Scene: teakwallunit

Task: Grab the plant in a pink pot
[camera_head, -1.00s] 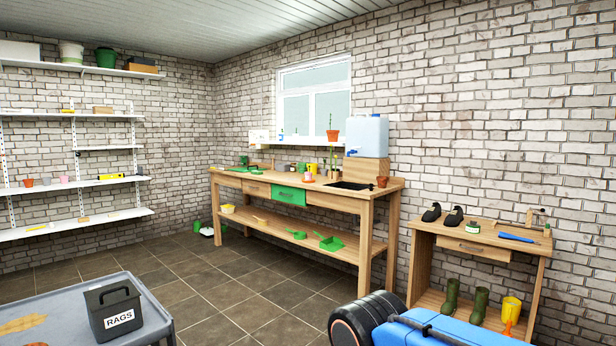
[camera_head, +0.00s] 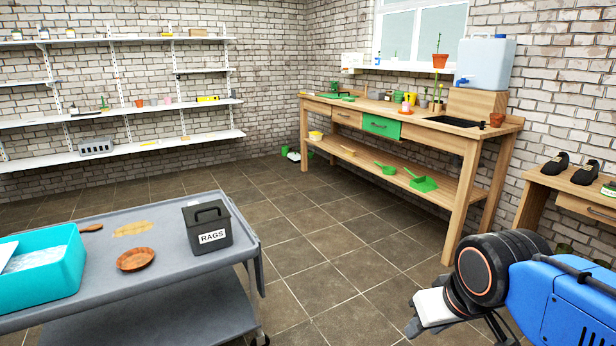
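I cannot make out for certain a plant in a pink pot. A small pink pot (camera_head: 167,100) stands on the left wall shelf, with no plant visible in it. A small green plant (camera_head: 104,102) stands further left on that shelf; its pot is too small to tell. A plant in a terracotta-coloured pot (camera_head: 440,61) stands by the window, above the workbench. Part of my arm's end, with what looks like my gripper (camera_head: 428,311), shows at the lower right, far from all of these. Its fingers are not clear enough to tell open from shut.
A grey cart (camera_head: 90,290) with a turquoise bin (camera_head: 40,268), a brown dish (camera_head: 136,260) and a black RAGS box (camera_head: 208,228) stands at the near left. The wooden workbench (camera_head: 465,150) lines the far right wall. Tiled floor between them is clear.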

